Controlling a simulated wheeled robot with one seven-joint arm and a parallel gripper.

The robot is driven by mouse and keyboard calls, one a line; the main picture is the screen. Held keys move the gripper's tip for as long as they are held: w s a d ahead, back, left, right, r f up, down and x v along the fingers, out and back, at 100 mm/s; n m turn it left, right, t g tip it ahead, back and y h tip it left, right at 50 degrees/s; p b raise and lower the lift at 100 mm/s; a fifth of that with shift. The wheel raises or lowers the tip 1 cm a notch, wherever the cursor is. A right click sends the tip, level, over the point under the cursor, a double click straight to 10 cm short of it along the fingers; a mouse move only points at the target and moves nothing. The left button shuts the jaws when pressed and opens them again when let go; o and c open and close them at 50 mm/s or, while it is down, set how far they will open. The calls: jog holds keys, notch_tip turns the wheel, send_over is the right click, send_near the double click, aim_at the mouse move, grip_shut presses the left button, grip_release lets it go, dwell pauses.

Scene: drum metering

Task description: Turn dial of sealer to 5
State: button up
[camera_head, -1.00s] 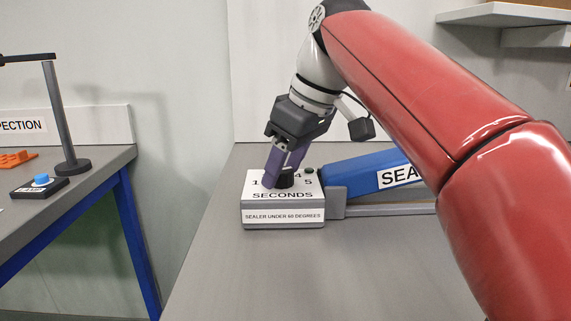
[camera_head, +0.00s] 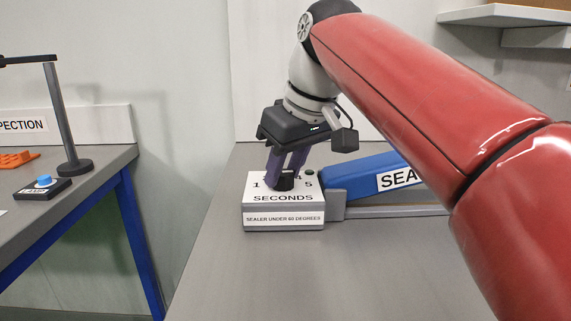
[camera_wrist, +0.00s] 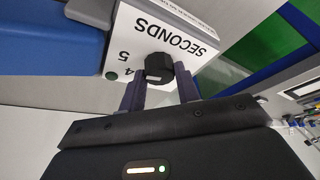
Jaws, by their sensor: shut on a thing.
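The sealer's control box (camera_head: 283,219) stands on the grey table, with "SECONDS" and dial numbers on its white top. The black dial knob (camera_head: 284,184) sits on that top and also shows in the wrist view (camera_wrist: 158,66). My gripper (camera_head: 284,176) reaches down from above with its purple fingers shut on the knob, one on each side. In the wrist view the fingers (camera_wrist: 160,82) flank the knob, and the numbers 4 and 5 show beside it. In the head view 1 and 5 show; the numbers between are mostly hidden by the fingers. I cannot tell where the dial points.
The sealer's blue arm (camera_head: 362,173) extends right from the box. A dark green button or lamp (camera_head: 310,172) is on the box's back right corner. At left, another table holds a black box with a blue button (camera_head: 44,181) and a post. The table front is clear.

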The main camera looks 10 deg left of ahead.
jog(key=o, duration=1)
jog(key=shift+r, duration=0.1)
jog(key=p+v, duration=0.2)
jog(key=v, duration=0.5)
jog(key=shift+s+d+r, duration=0.1)
jog(key=shift+d+r, duration=0.1)
jog(key=shift+r, duration=0.1)
jog(key=shift+s, duration=0.1)
